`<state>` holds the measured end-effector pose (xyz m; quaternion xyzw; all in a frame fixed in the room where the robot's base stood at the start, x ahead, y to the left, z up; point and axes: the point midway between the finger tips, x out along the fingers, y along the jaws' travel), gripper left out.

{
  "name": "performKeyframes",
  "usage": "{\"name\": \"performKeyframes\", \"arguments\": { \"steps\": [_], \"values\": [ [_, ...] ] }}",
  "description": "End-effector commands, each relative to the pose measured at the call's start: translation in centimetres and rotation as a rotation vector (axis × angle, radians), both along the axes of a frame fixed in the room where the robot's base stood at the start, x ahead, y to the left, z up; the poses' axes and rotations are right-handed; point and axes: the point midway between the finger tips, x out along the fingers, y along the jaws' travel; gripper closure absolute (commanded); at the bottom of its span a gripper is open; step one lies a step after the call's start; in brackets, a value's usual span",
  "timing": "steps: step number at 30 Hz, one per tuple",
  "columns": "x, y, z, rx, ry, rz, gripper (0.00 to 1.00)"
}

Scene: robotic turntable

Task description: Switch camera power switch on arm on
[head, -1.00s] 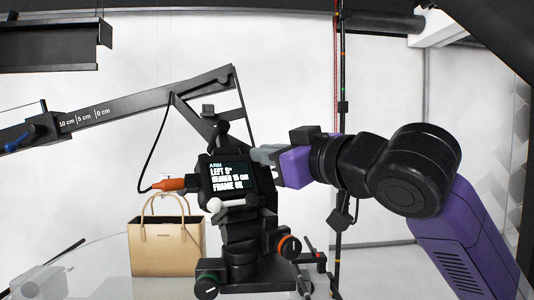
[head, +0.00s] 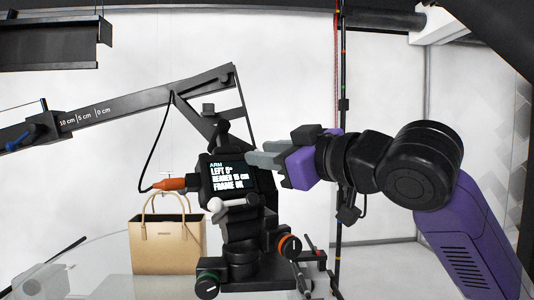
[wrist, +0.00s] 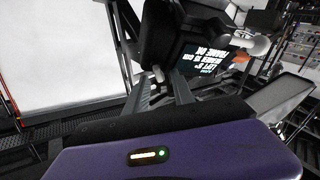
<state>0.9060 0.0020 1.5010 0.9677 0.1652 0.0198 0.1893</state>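The camera (head: 228,178) is a black box on a mount at the end of the arm. Its screen is lit with "ARM", "LEFT 5°", "NEARER 15 cm" and "FRAME OK". The camera fills the top of the wrist view (wrist: 180,38), with its screen text upside down. My gripper (head: 258,160) is at the camera's right side, fingers pointing left at it. In the wrist view the two grey fingers (wrist: 162,80) are apart. A small pale nub (wrist: 158,73) shows between their tips; I cannot tell whether it is the power switch or whether a finger touches it.
An orange plug (head: 170,184) with a black cable enters the camera's left side. A white-tipped lever (head: 216,204) sits below the screen. Orange-ringed (head: 289,246) and green-ringed (head: 207,285) knobs are lower on the mount. A tan handbag (head: 166,245) stands at left on the glass turntable.

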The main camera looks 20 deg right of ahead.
Motion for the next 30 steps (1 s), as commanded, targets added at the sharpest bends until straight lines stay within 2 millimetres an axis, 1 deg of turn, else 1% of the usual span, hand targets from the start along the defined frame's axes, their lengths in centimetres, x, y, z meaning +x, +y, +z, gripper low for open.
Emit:
{"name": "performKeyframes", "arguments": {
  "steps": [8,11,14,21,24,30],
  "values": [
    [0.0,0.0,0.0,0.001,-0.001,-0.001,0.69],
    [-0.4,-0.2,0.0,0.001,-0.001,-0.001,0.69],
    [-1.5,-0.6,0.0,0.002,-0.003,-0.001,0.69],
    [-5.2,-1.8,-0.1,0.001,-0.002,-0.001,0.69],
    [-6.4,-2.2,0.1,0.002,-0.002,0.0,0.69],
    [-7.4,-2.6,0.2,0.001,0.0,0.0,0.69]
  ]
}}
